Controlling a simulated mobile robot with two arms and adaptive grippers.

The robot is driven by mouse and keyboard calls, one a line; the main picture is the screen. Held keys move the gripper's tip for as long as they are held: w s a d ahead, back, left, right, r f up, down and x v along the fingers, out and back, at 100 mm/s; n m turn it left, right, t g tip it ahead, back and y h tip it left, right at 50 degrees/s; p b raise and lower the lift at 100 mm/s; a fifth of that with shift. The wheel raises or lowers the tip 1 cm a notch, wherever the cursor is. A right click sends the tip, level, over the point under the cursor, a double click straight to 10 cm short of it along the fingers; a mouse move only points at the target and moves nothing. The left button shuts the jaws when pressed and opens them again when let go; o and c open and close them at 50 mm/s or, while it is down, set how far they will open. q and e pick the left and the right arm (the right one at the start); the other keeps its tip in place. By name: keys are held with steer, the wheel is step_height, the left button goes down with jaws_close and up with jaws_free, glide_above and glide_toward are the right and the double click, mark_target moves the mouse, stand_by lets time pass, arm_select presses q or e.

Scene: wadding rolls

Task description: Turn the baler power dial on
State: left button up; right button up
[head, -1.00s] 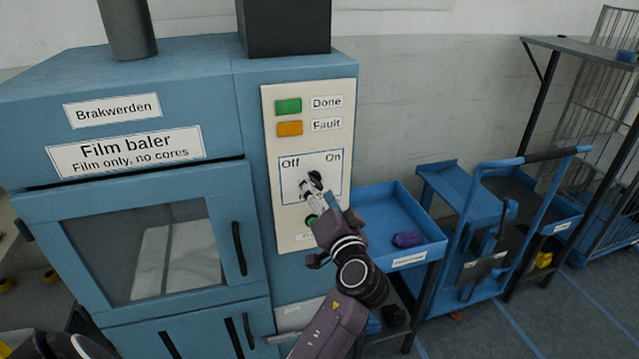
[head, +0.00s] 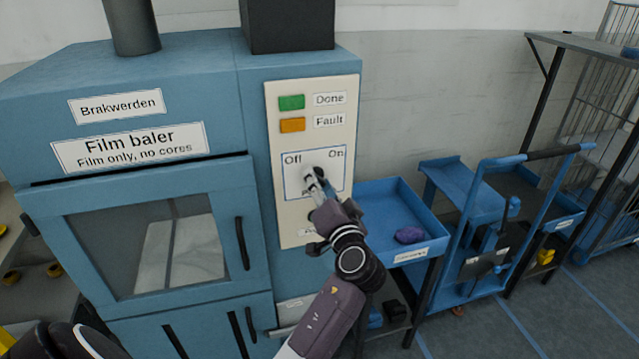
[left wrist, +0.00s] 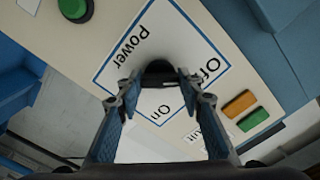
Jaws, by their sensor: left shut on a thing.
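The black power dial (left wrist: 160,70) sits on a white, blue-edged plate (left wrist: 183,28) marked Power, Off and On. The plate (head: 337,183) also shows on the baler's cream control panel in the head view. My left gripper (head: 314,176) reaches up to the dial from below. In the left wrist view the fingers of my left gripper (left wrist: 159,82) stand on both sides of the dial, shut on it. The fingers hide much of the dial in the head view, and which way it points is unclear. My right gripper is not in view.
A green Done lamp (head: 291,102) and an orange Fault lamp (head: 292,125) are above the plate. A green button (left wrist: 75,9) lies on its other side. A blue cart (head: 377,190) with a purple item (head: 409,235) stands to the right of the baler (head: 180,255).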

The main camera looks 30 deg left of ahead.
arm_select(q)
steer(key=shift+m+p, duration=6)
steer(key=shift+m, duration=3)
steer(key=shift+f, duration=0.1)
steer(key=o, duration=1.2)
steer(key=shift+c, duration=0.2)
steer(key=shift+d, duration=0.1)
